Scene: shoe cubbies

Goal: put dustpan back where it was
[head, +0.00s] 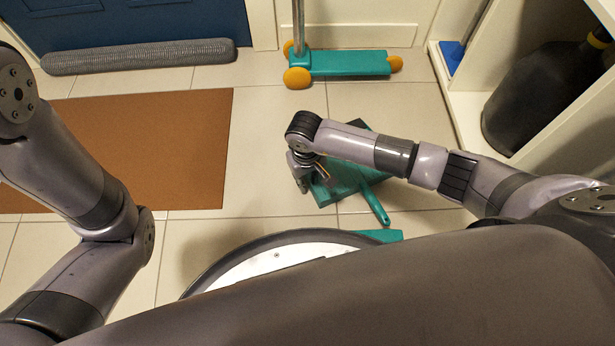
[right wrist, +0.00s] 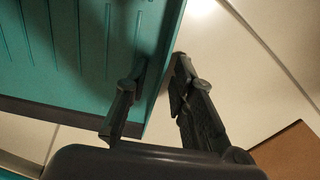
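The teal dustpan (head: 341,184) is on the tiled floor in front of my base, its handle (head: 378,206) pointing toward me and to the right. My right gripper (head: 305,178) is at the pan's left side. In the right wrist view, the ridged pan (right wrist: 75,60) fills the upper left. The right gripper's fingers (right wrist: 158,70) stand on either side of the pan's edge, one over the pan and one outside it. Whether they pinch the edge cannot be told. My left arm shows at the left, but its gripper is not in view.
A teal scooter (head: 345,63) with orange wheels stands behind the dustpan. A brown mat (head: 150,150) lies to the left. A white cubby shelf (head: 462,115) with a dark container (head: 535,95) is at the right. Another teal piece (head: 385,235) is partly hidden by my base.

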